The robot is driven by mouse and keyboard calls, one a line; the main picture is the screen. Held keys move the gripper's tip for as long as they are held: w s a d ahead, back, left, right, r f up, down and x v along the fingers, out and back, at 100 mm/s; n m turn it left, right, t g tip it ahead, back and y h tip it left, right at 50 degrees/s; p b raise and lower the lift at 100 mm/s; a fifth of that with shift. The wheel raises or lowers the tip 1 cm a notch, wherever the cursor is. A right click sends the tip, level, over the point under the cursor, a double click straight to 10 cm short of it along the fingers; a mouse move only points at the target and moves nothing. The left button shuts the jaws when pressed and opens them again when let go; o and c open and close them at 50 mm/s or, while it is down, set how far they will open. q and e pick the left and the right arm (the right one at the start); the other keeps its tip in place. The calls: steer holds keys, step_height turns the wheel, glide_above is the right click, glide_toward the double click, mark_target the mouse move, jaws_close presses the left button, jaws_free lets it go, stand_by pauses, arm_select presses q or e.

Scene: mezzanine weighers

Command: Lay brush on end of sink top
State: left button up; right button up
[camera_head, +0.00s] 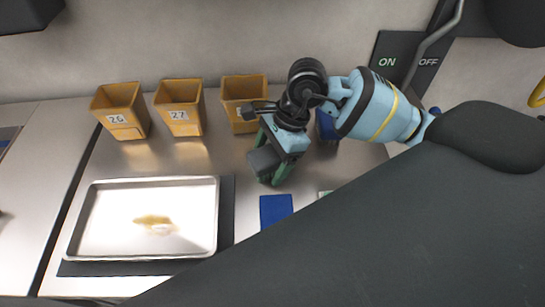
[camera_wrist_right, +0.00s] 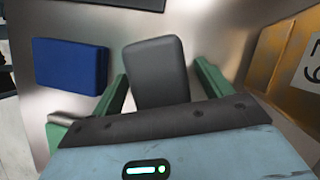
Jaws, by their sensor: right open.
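My right gripper (camera_head: 272,160) is open over the steel counter, with its green fingers pointing down. In the right wrist view its fingers (camera_wrist_right: 161,72) stand on either side of a dark grey rounded block (camera_wrist_right: 158,60). That block also shows beside the fingers in the head view (camera_head: 263,161). I cannot tell whether it touches them or whether it is the brush; no bristles show. A steel top (camera_head: 30,190) at the far left, with a recess at its edge, may be the sink top. My left gripper is not in view.
A steel tray (camera_head: 90,220) with a brown spill lies on a dark mat (camera_head: 227,205). A blue block (camera_head: 276,209) lies near the gripper. Bins numbered 26 (camera_head: 120,108) and 27 (camera_head: 180,105) and a third bin (camera_head: 240,90) stand along the wall.

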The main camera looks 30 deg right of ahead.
steer(key=shift+f, duration=0.15)
stand_by(0.3)
steer(key=c, duration=1.1)
